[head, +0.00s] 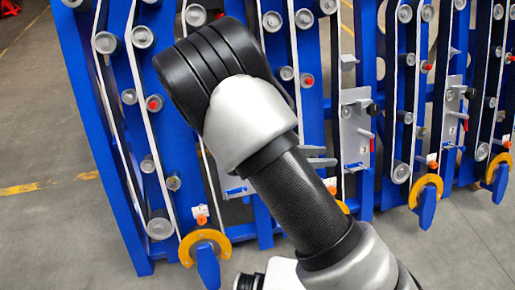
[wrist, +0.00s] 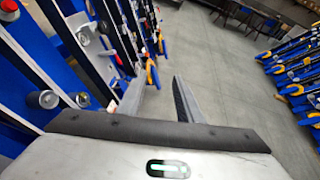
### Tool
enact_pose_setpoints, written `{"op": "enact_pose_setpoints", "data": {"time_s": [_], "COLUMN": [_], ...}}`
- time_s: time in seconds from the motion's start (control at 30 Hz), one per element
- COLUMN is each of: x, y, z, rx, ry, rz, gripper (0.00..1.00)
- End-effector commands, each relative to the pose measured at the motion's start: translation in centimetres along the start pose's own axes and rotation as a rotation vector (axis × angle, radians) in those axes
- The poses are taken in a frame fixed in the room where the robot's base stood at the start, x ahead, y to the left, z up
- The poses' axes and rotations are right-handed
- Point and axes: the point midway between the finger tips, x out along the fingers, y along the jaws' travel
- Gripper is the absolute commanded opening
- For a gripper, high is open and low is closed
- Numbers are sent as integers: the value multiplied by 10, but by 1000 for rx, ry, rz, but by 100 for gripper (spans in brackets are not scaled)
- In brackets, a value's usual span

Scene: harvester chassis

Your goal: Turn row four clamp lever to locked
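Several orange ring clamps with blue levers line the bottom of the blue chassis (head: 105,120) in the head view. The near one (head: 205,255) is at the lower left, its lever hanging down. Another (head: 425,200) is at the right, and one (head: 497,176) is at the far right. My arm mostly hides one between them. I cannot tell which is row four. In the wrist view, my gripper (wrist: 159,90) has its fingers apart with nothing between them. An orange-and-blue clamp (wrist: 152,73) shows beyond the left finger. My gripper's fingers do not show in the head view.
The blue frames carry grey rollers, belts, red knobs and a grey plate (head: 356,135). My arm covers the middle of the head view. In the wrist view, open grey floor (wrist: 215,70) lies ahead, with another blue-and-yellow rack (wrist: 297,75) at the right and a dark table (wrist: 250,18) behind.

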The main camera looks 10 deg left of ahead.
Motion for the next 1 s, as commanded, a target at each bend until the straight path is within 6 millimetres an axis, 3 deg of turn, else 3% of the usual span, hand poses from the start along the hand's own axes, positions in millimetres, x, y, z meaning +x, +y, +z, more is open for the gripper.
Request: {"op": "enact_pose_setpoints", "data": {"time_s": [0.03, 0.17, 0.3, 0.5, 0.6, 0.77, 1.0], "x": [0, -10, -29, -58, -66, -72, -63], "y": [19, 64, 105, 140, 145, 148, 173], "z": [-31, -87, -158, -258, -292, -315, -310], "rx": [-124, -415, -716, -1066, -1172, -1246, -1250], "ry": [-89, -317, -589, -961, -1088, -1181, -1185], "rz": [64, 227, 402, 609, 671, 714, 714], "gripper": [33, 33, 33, 33, 33, 33, 33]}}
